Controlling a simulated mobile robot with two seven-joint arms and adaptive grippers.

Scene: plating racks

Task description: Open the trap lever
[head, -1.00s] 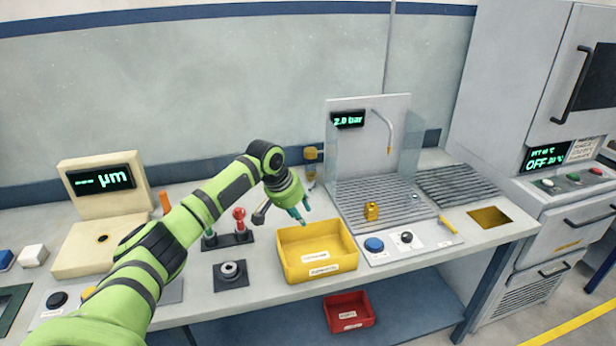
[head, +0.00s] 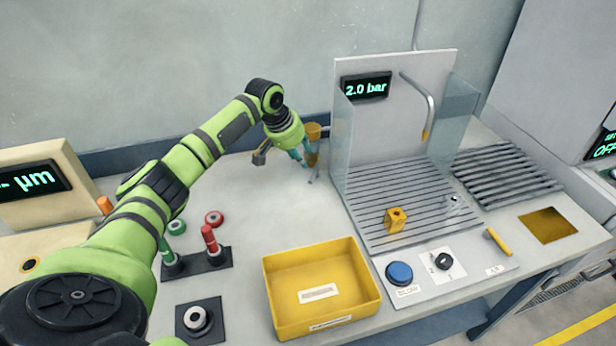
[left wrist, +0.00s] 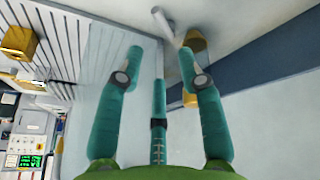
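A yellow fitting (head: 313,131) stands against the back wall, left of the glass-sided booth; I take it for the trap. In the left wrist view its yellow parts (left wrist: 196,42) show ahead of my fingers, with a pale grey bar (left wrist: 161,18) jutting from them, probably the lever. My left gripper (head: 303,158) is at the fitting, partly overlapping it in the head view. In the left wrist view its teal fingers (left wrist: 160,58) are spread apart, with nothing between their tips. Whether a finger touches the bar cannot be told. My right gripper is out of view.
The booth (head: 400,120) with a slatted floor stands close right of the gripper, its clear side panel an obstacle. A yellow bin (head: 318,325) sits in front. A red and green peg stand (head: 205,261) is to the left. Bench behind the bin is clear.

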